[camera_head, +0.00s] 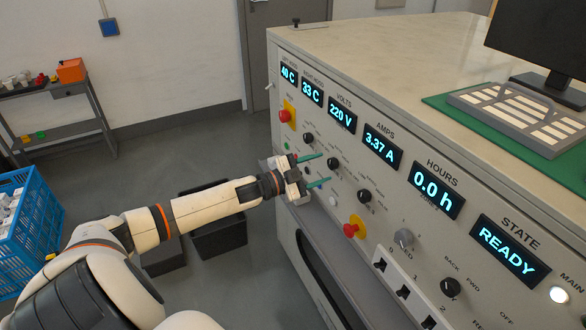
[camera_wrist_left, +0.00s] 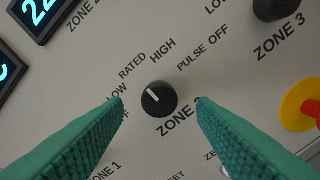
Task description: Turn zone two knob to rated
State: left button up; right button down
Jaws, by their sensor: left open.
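The zone two knob (camera_wrist_left: 159,99) is a round black knob with a white pointer line on the grey panel. The pointer leans up and left, roughly toward the word RATED, with LOW to its left and HIGH to its right. In the head view the knob (camera_head: 333,163) sits below the volts display. My left gripper (camera_head: 317,169) is open in front of the panel. Its green fingers (camera_wrist_left: 160,115) straddle the knob from both sides in the wrist view, with gaps on each side; I cannot tell how close the tips are to the panel. My right gripper is not in view.
The zone three knob (camera_wrist_left: 276,8) is up and right in the wrist view. A red button on a yellow plate (camera_head: 355,228) is below the knobs, another red button (camera_head: 286,115) at upper left. The state display (camera_head: 509,250) reads READY. A blue crate (camera_head: 22,225) stands left.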

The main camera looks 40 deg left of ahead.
pick_arm(q)
jog(key=v, duration=0.9)
jog(key=shift+s, duration=0.35)
jog(key=shift+a, duration=0.1)
jog(key=s+a+f+n+g+y, duration=0.1)
jog(key=s+a+f+n+y, duration=0.15)
jog(key=f, duration=0.65)
jog(key=s+a+f+n+g+y, duration=0.1)
jog(key=s+a+f+n+y, duration=0.2)
jog(key=f, duration=0.6)
jog(key=s+f+n+g+y, duration=0.15)
jog(key=s+f, duration=0.25)
jog(key=f, duration=0.4)
jog(key=s+f+n+g+y, duration=0.1)
jog(key=s+f+n+g, duration=0.2)
jog(key=f, duration=0.5)
jog(key=s+d+f+g, duration=0.4)
jog(key=s+d+f, duration=0.5)
jog(key=s+f, duration=0.4)
jog(key=s+d+f+g, duration=0.2)
jog(key=s+d+f, duration=0.2)
jog(key=s+d, duration=0.3)
jog(key=s+d+f+g+h, duration=0.1)
jog(key=s+d+f+g, duration=0.2)
jog(key=s+d, duration=0.5)
jog(key=shift+s+d+f+p, duration=0.2)
jog(key=shift+s+f+p, duration=0.15)
jog(key=shift+s+f, duration=0.15)
